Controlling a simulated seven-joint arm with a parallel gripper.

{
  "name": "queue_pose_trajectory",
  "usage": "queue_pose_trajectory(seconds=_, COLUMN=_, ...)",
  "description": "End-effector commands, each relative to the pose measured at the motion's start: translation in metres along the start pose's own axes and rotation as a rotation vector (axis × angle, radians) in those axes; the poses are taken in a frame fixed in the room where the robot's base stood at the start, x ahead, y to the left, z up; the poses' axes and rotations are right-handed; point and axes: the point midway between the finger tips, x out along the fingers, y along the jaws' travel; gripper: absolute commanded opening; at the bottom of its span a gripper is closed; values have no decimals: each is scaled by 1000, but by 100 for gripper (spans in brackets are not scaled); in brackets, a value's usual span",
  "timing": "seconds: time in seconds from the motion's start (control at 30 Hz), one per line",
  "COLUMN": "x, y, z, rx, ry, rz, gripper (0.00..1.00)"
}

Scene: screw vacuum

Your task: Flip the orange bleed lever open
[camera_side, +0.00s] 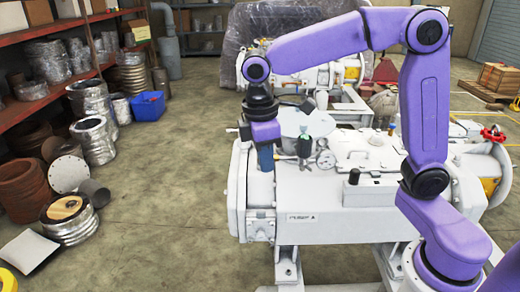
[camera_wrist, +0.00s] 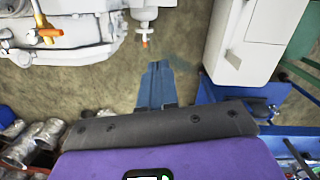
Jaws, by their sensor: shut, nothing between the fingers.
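In the wrist view, a small orange piece (camera_wrist: 145,44) hangs under a white fitting at the top middle. A larger orange handle (camera_wrist: 47,32) is at the upper left, on the white pump body. I cannot tell for sure which is the bleed lever. My gripper (camera_wrist: 158,65) has blue fingers, shut and empty, with their tips just below the small orange piece in the picture; no contact shows. In the side view my gripper (camera_side: 266,168) points down at the left end of the white pump (camera_side: 340,196). No orange lever is clear there.
A round gauge (camera_side: 325,159) and a green-topped fitting (camera_side: 304,149) stand right of my gripper. A red handwheel (camera_side: 492,134) is at the pump's far right. Shelves with metal ducting (camera_side: 92,98) line the left.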

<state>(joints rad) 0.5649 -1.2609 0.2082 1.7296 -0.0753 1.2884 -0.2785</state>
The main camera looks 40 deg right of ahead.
Motion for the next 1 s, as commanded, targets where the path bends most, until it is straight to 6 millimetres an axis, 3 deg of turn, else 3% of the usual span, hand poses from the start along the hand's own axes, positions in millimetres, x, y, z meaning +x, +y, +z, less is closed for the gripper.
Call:
queue_pose_trajectory(seconds=0.2, x=-5, y=58, z=-32, rx=40, ry=-47, rz=-3, gripper=0)
queue_pose_trajectory(seconds=0.43, x=-3, y=119, z=-51, rx=83, ry=-95, rz=-15, gripper=0)
queue_pose_trajectory(seconds=0.8, x=13, y=208, z=-48, rx=159, ry=-167, rz=-55, gripper=0)
queue_pose_trajectory(seconds=1.0, x=22, y=237, z=-38, rx=189, ry=-191, rz=-77, gripper=0)
